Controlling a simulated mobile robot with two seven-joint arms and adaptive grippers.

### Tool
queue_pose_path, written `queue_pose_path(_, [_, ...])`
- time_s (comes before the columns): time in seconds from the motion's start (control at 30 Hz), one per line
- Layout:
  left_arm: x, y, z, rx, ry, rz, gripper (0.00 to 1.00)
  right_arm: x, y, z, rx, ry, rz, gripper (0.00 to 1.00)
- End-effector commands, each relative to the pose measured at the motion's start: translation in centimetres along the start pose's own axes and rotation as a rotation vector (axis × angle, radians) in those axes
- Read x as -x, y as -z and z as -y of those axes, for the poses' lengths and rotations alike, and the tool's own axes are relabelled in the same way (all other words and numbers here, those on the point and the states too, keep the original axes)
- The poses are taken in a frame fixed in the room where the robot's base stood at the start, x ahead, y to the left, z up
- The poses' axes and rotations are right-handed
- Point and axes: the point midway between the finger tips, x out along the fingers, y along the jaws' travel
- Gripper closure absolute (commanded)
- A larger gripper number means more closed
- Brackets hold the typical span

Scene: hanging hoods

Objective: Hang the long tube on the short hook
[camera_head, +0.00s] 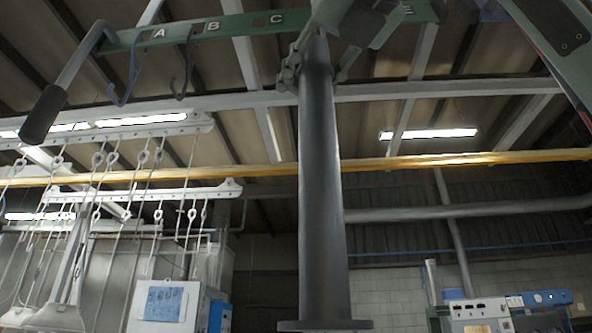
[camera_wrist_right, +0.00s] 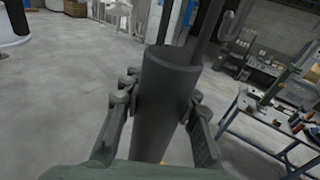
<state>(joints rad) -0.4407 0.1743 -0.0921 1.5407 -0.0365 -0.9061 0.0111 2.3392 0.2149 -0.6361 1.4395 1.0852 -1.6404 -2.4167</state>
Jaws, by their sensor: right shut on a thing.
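The long tube (camera_head: 322,190) is a dark grey cylinder hanging upright in the head view, with a wide flat flange at its lower end. It also shows in the right wrist view (camera_wrist_right: 165,95). My right gripper (camera_head: 317,68) is shut around the tube near its upper end, with a finger on each side. A green bar (camera_head: 232,24) with letters crosses the top. A bluish hook (camera_head: 121,92) hangs below A and a darker hook (camera_head: 184,78) hangs near B. I cannot tell which is the short hook. The tube is right of both and apart from them. My left gripper is out of view.
A dark-ended handle (camera_head: 45,112) slants down from the bar's left end. White rails with hanging cords (camera_head: 150,195) fill the lower left. A yellow pipe (camera_head: 440,161) runs behind. A workbench (camera_wrist_right: 262,125) stands at right in the wrist view.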

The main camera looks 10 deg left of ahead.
Motion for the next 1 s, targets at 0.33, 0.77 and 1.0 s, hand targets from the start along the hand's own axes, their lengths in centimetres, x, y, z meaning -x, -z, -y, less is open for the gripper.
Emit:
queue_pose_path(0.33, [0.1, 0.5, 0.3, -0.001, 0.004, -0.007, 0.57, -0.8, -0.1, 0.8, 0.000, -0.001, 0.004, 1.00])
queue_pose_path(0.77, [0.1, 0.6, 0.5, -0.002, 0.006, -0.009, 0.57, -1.1, -0.1, 1.3, -0.001, 0.000, 0.003, 1.00])
queue_pose_path(1.0, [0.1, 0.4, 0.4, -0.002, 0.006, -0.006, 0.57, -1.2, -0.1, 1.5, 0.000, 0.000, 0.003, 1.00])
